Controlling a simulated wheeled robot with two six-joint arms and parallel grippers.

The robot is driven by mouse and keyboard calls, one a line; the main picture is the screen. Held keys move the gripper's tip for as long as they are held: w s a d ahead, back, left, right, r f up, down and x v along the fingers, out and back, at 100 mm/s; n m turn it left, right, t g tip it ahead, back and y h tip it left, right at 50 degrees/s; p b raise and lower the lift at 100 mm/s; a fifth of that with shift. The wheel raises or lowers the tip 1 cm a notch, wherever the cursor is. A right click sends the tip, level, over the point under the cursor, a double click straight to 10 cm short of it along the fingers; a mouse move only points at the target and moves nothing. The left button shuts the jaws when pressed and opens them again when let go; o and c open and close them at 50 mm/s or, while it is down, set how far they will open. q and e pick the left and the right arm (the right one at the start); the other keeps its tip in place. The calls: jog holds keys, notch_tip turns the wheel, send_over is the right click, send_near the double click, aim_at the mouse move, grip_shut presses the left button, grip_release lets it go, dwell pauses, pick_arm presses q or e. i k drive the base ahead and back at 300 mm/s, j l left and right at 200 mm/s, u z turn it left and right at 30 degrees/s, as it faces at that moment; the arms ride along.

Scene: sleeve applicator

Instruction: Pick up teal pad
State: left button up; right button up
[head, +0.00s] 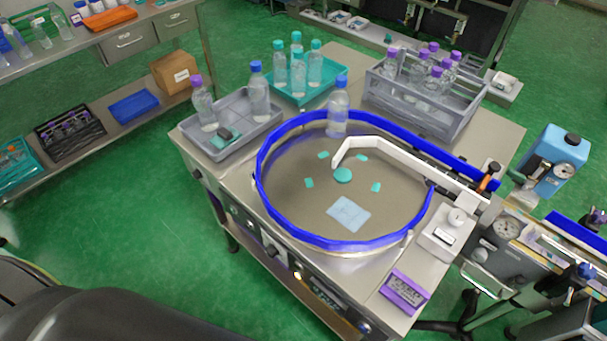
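Several small flat teal pieces (376,187) lie on the round grey turntable (300,205) inside its blue rim. Another teal patch (219,142) shows in the grey tray (255,132) at the left, beside a small dark object (225,133). I cannot tell which of these is the teal pad. Neither of my grippers is in view.
A clear blue-capped bottle (338,112) stands at the turntable's back edge. A light blue sheet (348,212) lies on its front part. Behind stand a teal tray (327,88) of bottles and a grey crate (425,112). A purple device (404,291) sits at the front right corner.

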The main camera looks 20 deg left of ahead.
aim_at(225, 138)
jog(key=i+j, duration=0.1)
jog(key=j, duration=0.6)
jog(key=i+j+z, duration=0.1)
jog(key=j, duration=0.6)
